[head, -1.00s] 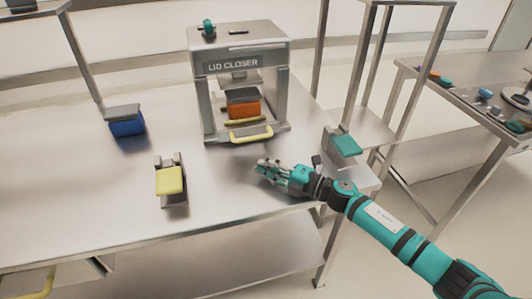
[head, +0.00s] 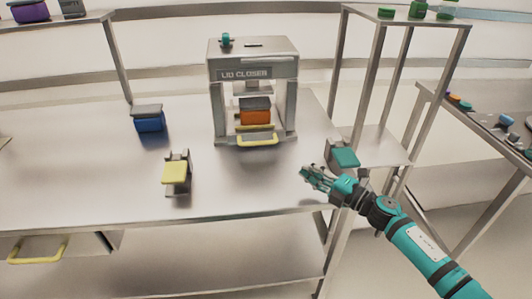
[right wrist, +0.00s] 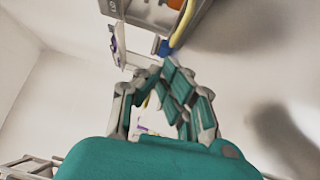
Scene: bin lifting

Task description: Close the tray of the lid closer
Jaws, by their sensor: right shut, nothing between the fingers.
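The lid closer (head: 253,73) is a grey metal frame at the back middle of the table. An orange bin (head: 255,118) with a dark lid (head: 255,104) sits inside it. The tray's yellow handle (head: 257,141) shows at the front foot of the machine, and the tray looks to be in or nearly in. My right gripper (head: 306,175) is shut and empty, in front and to the right of the handle, apart from it. Its fingers also show in the right wrist view (right wrist: 160,75), with part of a yellow bar (right wrist: 185,22) beyond them. My left gripper is out of view.
A blue bin (head: 149,123) with a grey lid stands left of the machine. A yellow-topped holder (head: 176,172) is front left, and a teal-topped one (head: 343,156) is at the right edge, close to my right gripper. The table (head: 90,185) is clear around them.

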